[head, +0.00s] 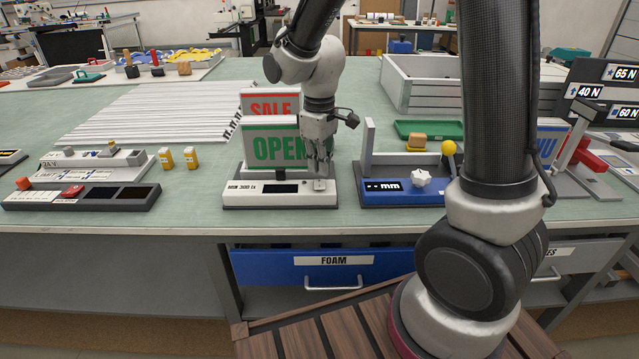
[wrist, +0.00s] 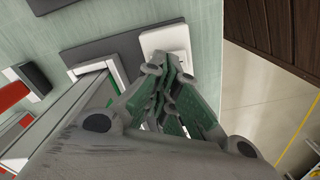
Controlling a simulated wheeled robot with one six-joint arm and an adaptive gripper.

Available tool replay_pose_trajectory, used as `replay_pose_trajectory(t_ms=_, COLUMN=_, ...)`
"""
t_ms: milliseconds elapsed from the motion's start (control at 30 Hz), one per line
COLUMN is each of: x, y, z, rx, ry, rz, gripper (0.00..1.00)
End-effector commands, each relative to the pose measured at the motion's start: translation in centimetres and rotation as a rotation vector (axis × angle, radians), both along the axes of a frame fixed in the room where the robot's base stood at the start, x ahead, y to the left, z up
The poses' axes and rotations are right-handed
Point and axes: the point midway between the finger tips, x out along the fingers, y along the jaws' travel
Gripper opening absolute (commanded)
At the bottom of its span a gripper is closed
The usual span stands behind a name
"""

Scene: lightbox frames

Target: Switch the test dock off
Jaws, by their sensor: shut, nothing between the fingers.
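The dock with the label "MIN 300 lx" (head: 240,199) is a low white base on a dark plate near the bench's front edge. My gripper (head: 318,180) is shut and empty, pointing down over the dock's right end. In the wrist view the fingertips (wrist: 174,72) are over a white pad (wrist: 160,40) at the dock's end. The fingers hide part of this pad, so I cannot tell the switch's position or whether they touch it.
A red-lettered SALE sign (head: 270,103) stands behind. A blue device marked "mm" (head: 384,186) with an upright post is close on the right. Two yellow blocks (head: 191,157) and a grey device with a red button (head: 100,197) are left. Bench space between them is clear.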

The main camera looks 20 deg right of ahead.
Motion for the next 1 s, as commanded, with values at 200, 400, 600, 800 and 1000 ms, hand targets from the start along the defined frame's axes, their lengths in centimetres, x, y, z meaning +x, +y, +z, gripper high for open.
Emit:
replay_pose_trajectory(t_ms=200, x=0.1, y=0.0, z=2.0, rx=0.001, ry=-0.003, rz=0.000, gripper=0.00)
replay_pose_trajectory(t_ms=400, x=0.1, y=0.0, z=3.7, rx=0.001, ry=-0.003, rz=0.000, gripper=0.00)
replay_pose_trajectory(t_ms=600, x=0.0, y=0.0, z=4.7, rx=0.001, ry=-0.002, rz=0.000, gripper=0.00)
replay_pose_trajectory(t_ms=800, x=0.0, y=0.0, z=4.7, rx=0.000, ry=-0.001, rz=0.000, gripper=0.00)
replay_pose_trajectory(t_ms=1000, x=0.0, y=0.0, z=4.7, rx=0.001, ry=-0.001, rz=-0.002, gripper=0.00)
